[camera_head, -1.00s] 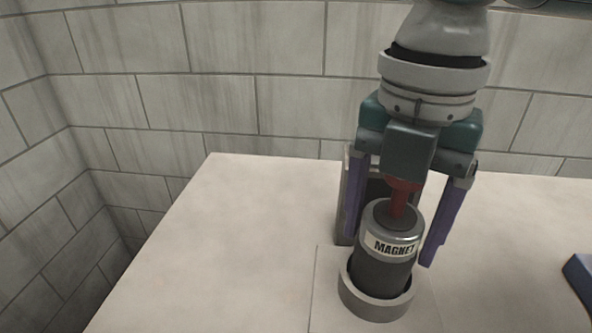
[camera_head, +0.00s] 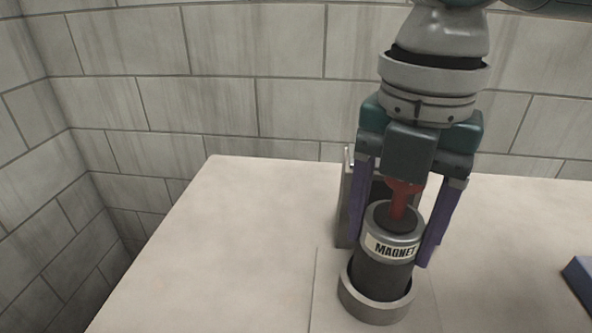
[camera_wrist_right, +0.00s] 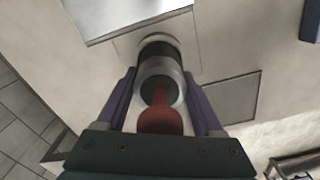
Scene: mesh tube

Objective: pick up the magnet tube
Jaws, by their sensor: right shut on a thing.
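The magnet tube (camera_head: 384,268) is a dark grey cylinder with a lighter top rim and a pale label reading "MAGNET". It stands upright in a round grey holder ring (camera_head: 376,309) on the table. A red handle-like part (camera_head: 399,204) rises from its top. My right gripper (camera_head: 391,256) points down over the tube, its purple fingers shut on the tube's sides. In the right wrist view the tube (camera_wrist_right: 160,75) sits between the two fingers. My left gripper is not in view.
A grey metal box-like stand (camera_head: 345,205) is close behind the tube, partly hidden by my gripper. A dark blue object (camera_head: 579,279) lies at the right edge of the table. The left part of the pale table (camera_head: 230,250) is clear. A block wall is behind.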

